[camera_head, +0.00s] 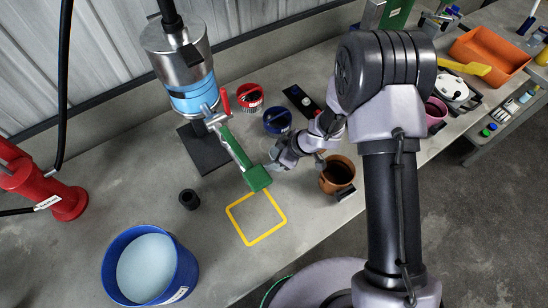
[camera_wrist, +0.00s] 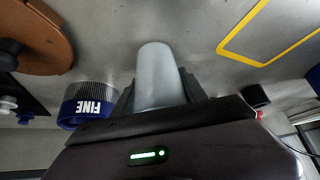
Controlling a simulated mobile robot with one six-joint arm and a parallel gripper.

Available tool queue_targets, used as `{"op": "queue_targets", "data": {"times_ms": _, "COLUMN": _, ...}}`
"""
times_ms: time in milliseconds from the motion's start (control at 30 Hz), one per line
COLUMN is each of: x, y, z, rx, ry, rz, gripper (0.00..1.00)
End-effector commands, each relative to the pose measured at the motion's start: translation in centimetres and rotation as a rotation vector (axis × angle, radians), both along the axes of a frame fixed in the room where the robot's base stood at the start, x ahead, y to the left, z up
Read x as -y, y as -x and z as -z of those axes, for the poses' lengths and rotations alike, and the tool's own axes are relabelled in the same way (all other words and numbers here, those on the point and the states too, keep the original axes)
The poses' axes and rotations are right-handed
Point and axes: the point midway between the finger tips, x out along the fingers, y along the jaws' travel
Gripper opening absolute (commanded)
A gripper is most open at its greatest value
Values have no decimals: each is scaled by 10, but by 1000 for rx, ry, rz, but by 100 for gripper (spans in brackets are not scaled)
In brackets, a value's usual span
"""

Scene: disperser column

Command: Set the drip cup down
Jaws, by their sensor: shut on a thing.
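A plain pale grey cylinder, which I take to be the drip cup (camera_wrist: 158,75), sits between my gripper's fingers in the wrist view. My gripper (camera_wrist: 160,95) is shut on it. In the head view my gripper (camera_head: 284,158) is over the bench, right of the green block on the disperser's lever (camera_head: 258,178) and left of the brown pot. The cup is mostly hidden there by the gripper. I cannot tell whether its base touches the bench. A yellow square outline (camera_head: 235,226) is marked on the bench, below and left of my gripper; it also shows in the wrist view (camera_wrist: 240,28).
The disperser column (camera_head: 172,55) stands behind, left of my gripper. A brown pot (camera_head: 337,186) is close on the right. A blue "FINE" container (camera_wrist: 90,108) and a red-rimmed container (camera_head: 249,97) are nearby. A small black cylinder (camera_head: 189,199) and blue bucket (camera_head: 184,272) are left. The yellow square is empty.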

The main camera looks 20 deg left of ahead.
Motion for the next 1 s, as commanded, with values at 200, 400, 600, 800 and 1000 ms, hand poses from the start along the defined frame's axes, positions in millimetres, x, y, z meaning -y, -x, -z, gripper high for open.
{"op": "queue_targets", "data": {"times_ms": 200, "x": 0, "y": 0, "z": 2, "rx": 0, "ry": 0, "rz": 0, "gripper": 70}}
{"op": "queue_targets", "data": {"times_ms": 400, "x": 0, "y": 0, "z": 2, "rx": 0, "ry": 0, "rz": 0, "gripper": 72}}
{"op": "queue_targets", "data": {"times_ms": 600, "x": 4, "y": 0, "z": -10, "rx": 1, "ry": -1, "rz": 2, "gripper": 72}}
{"op": "queue_targets", "data": {"times_ms": 800, "x": 34, "y": 3, "z": -61, "rx": 2, "ry": -2, "rz": 3, "gripper": 72}}
{"op": "queue_targets", "data": {"times_ms": 1000, "x": 58, "y": 6, "z": -96, "rx": 0, "ry": -1, "rz": 2, "gripper": 72}}
